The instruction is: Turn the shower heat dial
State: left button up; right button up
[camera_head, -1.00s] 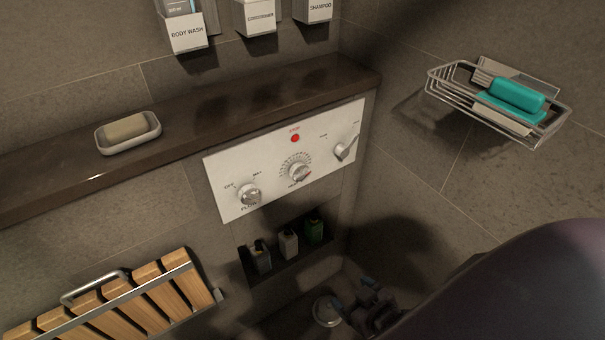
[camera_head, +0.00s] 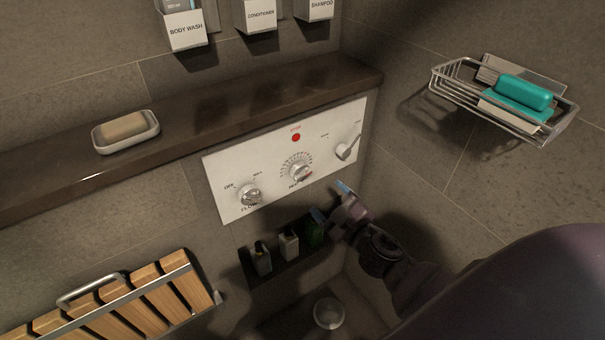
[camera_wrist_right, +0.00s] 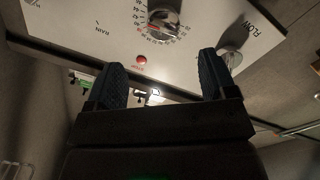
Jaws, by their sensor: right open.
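The heat dial (camera_head: 301,172) is a silver knob with a ring of marks, in the middle of a white control panel (camera_head: 225,165). It also shows at the top of the right wrist view (camera_wrist_right: 163,24), partly cut by the edge. My right gripper (camera_head: 331,201) is open and empty, below and to the right of the heat dial, apart from it. In the right wrist view its two blue fingers (camera_wrist_right: 160,74) stand wide apart, with the dial beyond them. My left gripper is not in view.
A flow knob (camera_head: 249,194) is left of the heat dial, a lever (camera_head: 347,149) right, and a red stop button (camera_head: 296,137) above. A dark ledge (camera_head: 230,105) juts out over the panel. Small bottles (camera_head: 289,244) stand in a niche below.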

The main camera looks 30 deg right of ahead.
aim_at(305, 176)
jog(key=shift+m, duration=0.3)
jog(key=w, duration=1)
jog(key=shift+w+a+r, duration=0.1)
jog(key=shift+w+a, duration=0.25)
jog(key=shift+w, duration=0.05)
jog(key=c, duration=0.9)
